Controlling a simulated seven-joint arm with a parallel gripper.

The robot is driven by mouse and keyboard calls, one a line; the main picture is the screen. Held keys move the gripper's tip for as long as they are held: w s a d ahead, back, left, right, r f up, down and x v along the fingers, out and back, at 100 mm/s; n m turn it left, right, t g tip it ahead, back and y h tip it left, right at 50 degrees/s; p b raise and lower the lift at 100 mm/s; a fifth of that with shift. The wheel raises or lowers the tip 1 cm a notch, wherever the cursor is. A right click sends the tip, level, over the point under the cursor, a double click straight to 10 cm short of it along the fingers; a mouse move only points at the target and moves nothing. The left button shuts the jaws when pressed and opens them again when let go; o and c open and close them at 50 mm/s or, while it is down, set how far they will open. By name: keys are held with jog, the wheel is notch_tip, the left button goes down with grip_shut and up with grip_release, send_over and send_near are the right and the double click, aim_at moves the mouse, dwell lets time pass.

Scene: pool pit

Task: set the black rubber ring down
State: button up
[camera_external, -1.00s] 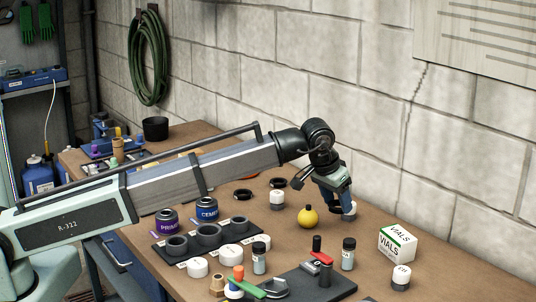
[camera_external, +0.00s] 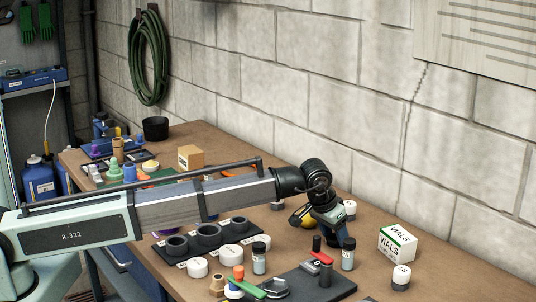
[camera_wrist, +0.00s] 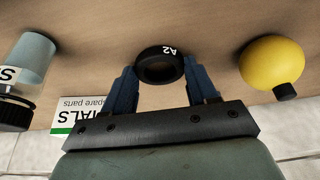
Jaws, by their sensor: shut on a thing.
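The black rubber ring (camera_wrist: 150,53), marked "A2" in white, sits between the two blue fingers of my gripper (camera_wrist: 160,82) in the wrist view. The fingers touch its opposite sides, and its hole faces the camera. Brown tabletop lies behind it; its height above the table is hard to tell. In the external view my gripper (camera_external: 333,238) points down over the right part of the bench, just behind the red-handled valve (camera_external: 324,258) and a capped vial (camera_external: 347,256). The ring cannot be made out there.
A yellow bulb (camera_wrist: 270,62) is right of the ring in the wrist view; a clear vial (camera_wrist: 37,52) is left. The VIALS box (camera_external: 397,244) stands right of my gripper. A black tray (camera_external: 165,256) holds several dark rings. Bare tabletop (camera_external: 440,270) lies at the right.

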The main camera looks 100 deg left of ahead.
jog(key=shift+f, duration=0.1)
jog(key=o, duration=1)
jog(key=v, duration=1.2)
